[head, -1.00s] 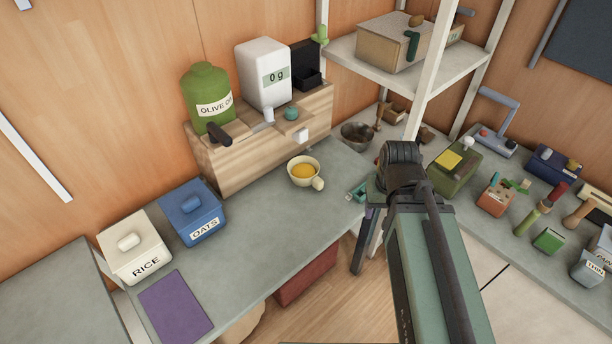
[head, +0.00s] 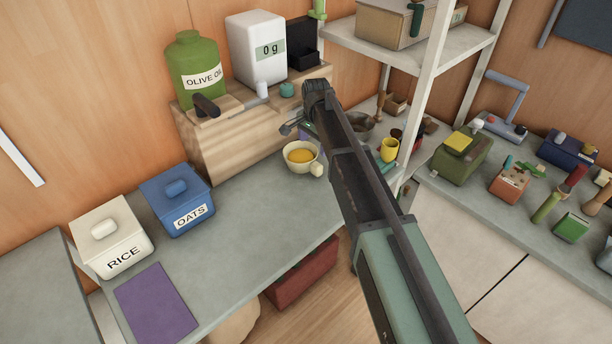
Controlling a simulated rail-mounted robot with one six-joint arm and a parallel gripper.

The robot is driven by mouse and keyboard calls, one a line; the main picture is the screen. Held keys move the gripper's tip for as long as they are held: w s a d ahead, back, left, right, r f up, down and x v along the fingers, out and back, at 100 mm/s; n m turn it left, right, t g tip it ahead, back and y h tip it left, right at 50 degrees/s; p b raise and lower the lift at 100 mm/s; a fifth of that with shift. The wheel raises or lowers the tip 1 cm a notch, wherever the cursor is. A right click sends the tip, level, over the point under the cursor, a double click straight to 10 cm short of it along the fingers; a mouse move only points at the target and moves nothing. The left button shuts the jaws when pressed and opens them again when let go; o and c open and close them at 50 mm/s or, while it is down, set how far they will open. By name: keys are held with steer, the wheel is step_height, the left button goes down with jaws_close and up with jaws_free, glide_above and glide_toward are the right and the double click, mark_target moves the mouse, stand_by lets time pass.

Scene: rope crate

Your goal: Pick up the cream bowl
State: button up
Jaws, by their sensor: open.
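The cream bowl (head: 299,167) stands upright on the grey counter, in front of the wooden dispenser stand. It holds something yellow, and a cream knob or handle sticks out at its lower right. My gripper (head: 295,129) is open just behind and above the bowl in the picture, near the stand's right end. It is small and partly hidden by my wrist. Nothing shows between its fingers, and I cannot tell its exact height over the bowl.
A metal bowl (head: 361,126) and yellow cup (head: 389,150) are right of my arm. Blue oats (head: 176,198) and white rice (head: 112,236) boxes stand left.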

mark_target(315, 163)
steer(key=shift+s+d, duration=0.1)
steer(key=shift+s, duration=0.05)
step_height(315, 163, down, 11)
steer(key=b, duration=1.1)
steer(key=shift+r, duration=0.1)
steer(key=shift+s+r, duration=0.1)
steer(key=shift+r, duration=0.15)
steer(key=c, duration=1.2)
steer(key=shift+c, duration=0.2)
steer(key=shift+r+p, duration=0.1)
steer(key=shift+p, duration=0.25)
